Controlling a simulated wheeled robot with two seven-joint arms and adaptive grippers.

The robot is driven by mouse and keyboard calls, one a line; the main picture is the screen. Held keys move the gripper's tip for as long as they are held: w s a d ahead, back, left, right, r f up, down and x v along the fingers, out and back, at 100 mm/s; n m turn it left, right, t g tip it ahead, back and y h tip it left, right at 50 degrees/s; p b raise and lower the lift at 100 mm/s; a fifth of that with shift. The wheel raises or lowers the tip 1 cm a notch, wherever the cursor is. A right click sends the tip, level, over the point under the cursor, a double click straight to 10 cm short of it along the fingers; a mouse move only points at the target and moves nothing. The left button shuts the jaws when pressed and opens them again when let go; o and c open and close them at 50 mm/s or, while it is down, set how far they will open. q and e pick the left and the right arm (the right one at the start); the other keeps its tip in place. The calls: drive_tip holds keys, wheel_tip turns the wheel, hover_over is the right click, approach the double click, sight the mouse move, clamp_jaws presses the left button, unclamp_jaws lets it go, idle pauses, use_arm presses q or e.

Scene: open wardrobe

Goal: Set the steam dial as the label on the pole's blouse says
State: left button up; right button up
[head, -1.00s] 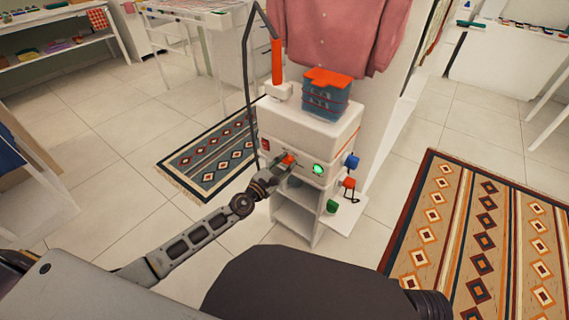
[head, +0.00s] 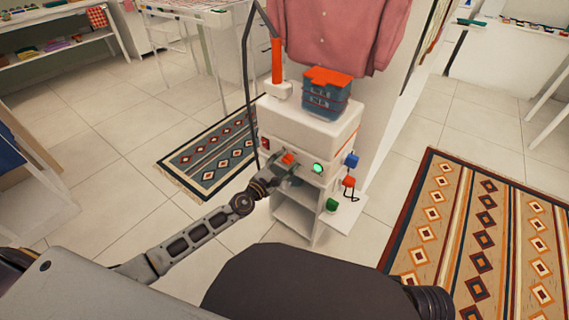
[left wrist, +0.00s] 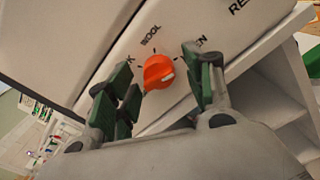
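The orange steam dial (head: 288,158) is on the front of the white steamer (head: 307,131). In the left wrist view the dial (left wrist: 157,72) has a white mark on its right side. "WOOL" shows above it, with partly hidden words ending in "K" and "EN" on either side. My left gripper (head: 275,172) is at the dial. In the left wrist view its green fingers (left wrist: 158,88) stand apart on both sides of the dial, with gaps visible. The pink blouse (head: 330,35) hangs above; I see no readable label on it. My right gripper is out of view.
A blue box with an orange lid (head: 327,95) stands on the steamer. A red switch (head: 265,143), a green light (head: 318,168) and a blue knob (head: 352,161) are near the dial. Patterned rugs (head: 480,235) lie on the tiled floor.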

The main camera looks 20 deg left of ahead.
use_arm(q)
drive_tip(key=shift+s, duration=0.1)
drive_tip(key=v, duration=1.2)
idle(0.6)
drive_tip(key=shift+r, duration=0.1)
idle(0.5)
